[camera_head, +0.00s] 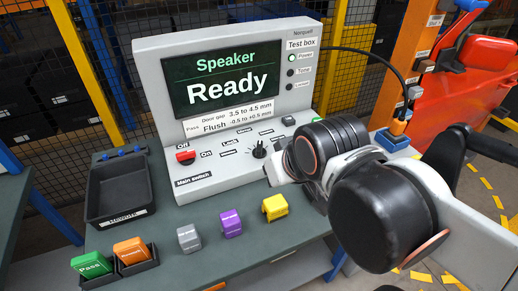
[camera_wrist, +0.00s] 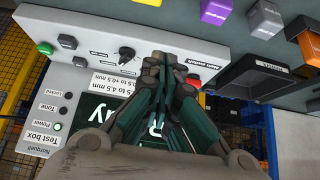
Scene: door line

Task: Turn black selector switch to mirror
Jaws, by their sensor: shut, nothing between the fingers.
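The black selector switch (camera_head: 259,150) is a small knob on the sloping panel of the grey test box (camera_head: 150,52), with small labels around it. Its exact pointing is too small to read. The screen (camera_head: 222,80) reads "Speaker" and "Ready". In the wrist view, which is upside down, the selector switch (camera_wrist: 127,55) sits just left of my gripper (camera_wrist: 162,66). My fingers are shut and empty, their tips close over the panel; I cannot tell whether they touch it. In the head view my arm hides the fingertips.
A red main switch (camera_head: 186,157) is at the panel's left. A black Rework tray (camera_head: 118,217) stands left on the table. Green (camera_head: 91,265), orange, grey, purple and yellow (camera_head: 274,207) blocks line the front. An orange post (camera_head: 411,55) and red door (camera_head: 480,70) are right.

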